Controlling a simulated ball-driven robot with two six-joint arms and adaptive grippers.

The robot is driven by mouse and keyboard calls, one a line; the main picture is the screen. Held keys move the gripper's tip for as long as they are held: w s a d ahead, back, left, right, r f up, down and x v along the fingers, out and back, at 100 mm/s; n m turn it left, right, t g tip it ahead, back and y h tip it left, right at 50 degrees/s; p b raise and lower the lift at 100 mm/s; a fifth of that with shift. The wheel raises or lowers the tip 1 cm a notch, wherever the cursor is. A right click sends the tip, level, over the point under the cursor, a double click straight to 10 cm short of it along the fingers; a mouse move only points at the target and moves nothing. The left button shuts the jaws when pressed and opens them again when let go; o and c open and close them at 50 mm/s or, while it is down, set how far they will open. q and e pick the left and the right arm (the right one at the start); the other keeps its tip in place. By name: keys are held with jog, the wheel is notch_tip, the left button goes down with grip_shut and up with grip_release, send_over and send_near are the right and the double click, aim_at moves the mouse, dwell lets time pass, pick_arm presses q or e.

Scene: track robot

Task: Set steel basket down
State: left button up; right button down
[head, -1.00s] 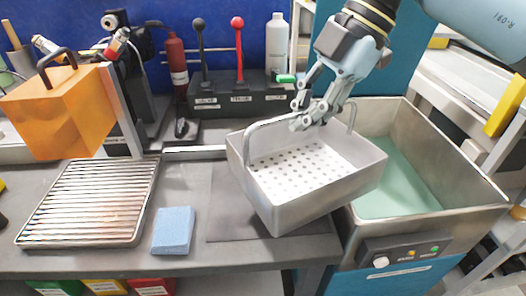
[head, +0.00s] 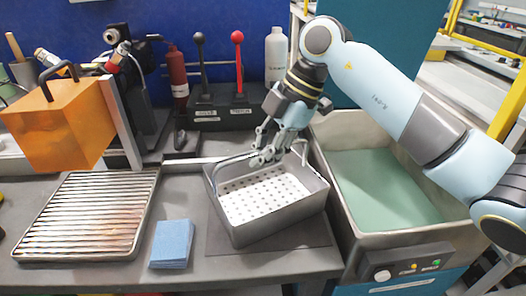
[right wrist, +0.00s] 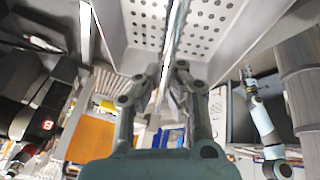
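The steel basket (head: 286,222), an open box with a perforated floor and a bar handle, is over the dark mat (head: 272,258) on the bench, slightly turned. It looks about level; I cannot tell whether its base touches the mat or hangs just above. My right gripper (head: 264,157) is at the handle, above the basket's far side. In the right wrist view, the fingers (right wrist: 168,78) are closed around the handle bar (right wrist: 176,40), with the perforated basket floor (right wrist: 190,15) beyond. My left gripper is not in view.
A tank of green liquid (head: 385,187) stands right of the basket. Behind stand a lever panel (head: 222,115) and a white bottle (head: 276,55).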

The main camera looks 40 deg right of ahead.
jog(key=c, duration=1.5)
grip_release()
jog(key=shift+r, duration=0.1)
jog(key=v, duration=1.2)
jog(key=shift+s, duration=0.1)
